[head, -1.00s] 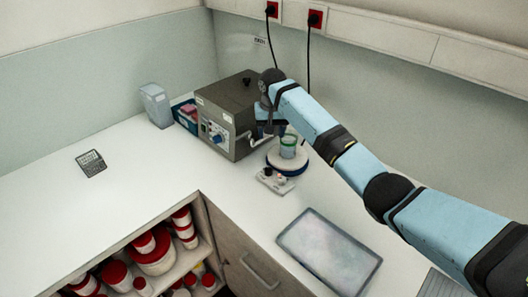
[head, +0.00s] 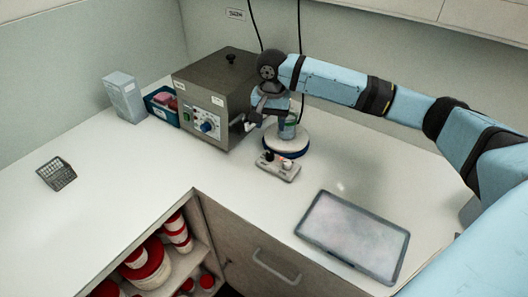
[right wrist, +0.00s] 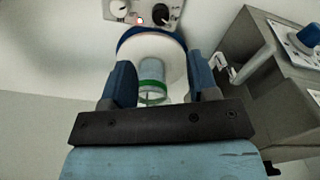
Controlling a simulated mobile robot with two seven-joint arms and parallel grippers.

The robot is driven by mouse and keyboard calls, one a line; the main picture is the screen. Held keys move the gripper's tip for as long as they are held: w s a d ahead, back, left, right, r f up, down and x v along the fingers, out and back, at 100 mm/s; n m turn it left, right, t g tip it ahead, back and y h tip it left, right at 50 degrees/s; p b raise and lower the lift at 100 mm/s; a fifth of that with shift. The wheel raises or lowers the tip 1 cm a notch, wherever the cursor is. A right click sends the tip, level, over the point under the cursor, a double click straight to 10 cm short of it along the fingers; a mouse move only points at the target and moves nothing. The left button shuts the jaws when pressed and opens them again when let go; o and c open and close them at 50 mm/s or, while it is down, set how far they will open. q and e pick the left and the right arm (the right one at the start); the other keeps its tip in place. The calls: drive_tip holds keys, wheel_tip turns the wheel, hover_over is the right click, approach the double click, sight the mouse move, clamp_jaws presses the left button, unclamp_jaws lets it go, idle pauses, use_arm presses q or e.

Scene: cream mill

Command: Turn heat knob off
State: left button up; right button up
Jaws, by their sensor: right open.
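A hot plate with a round white top and blue rim (head: 287,145) stands on the bench. Its control box (head: 277,167) faces the front, with a dark knob and a pale knob. In the right wrist view the box shows a white knob (right wrist: 119,6), a lit red lamp (right wrist: 140,20) and a black knob (right wrist: 163,13). I cannot read which is the heat knob. A glass beaker with a green band (right wrist: 152,85) stands on the plate. My right gripper (right wrist: 160,75) is open and empty above the plate, its fingers on either side of the beaker in that view; contact is unclear. My left gripper is not visible.
A grey box-shaped appliance (head: 215,90) with a blue dial stands left of the plate. A blue bin (head: 160,105) and a pale container (head: 124,97) are further left. A framed tray (head: 352,235) lies front right. The left bench is clear around a small rack (head: 57,174).

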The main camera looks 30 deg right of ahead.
sight(270, 154)
wheel_tip(270, 154, down, 12)
drive_tip(key=shift+r, duration=0.1)
drive_tip(key=shift+c, duration=0.2)
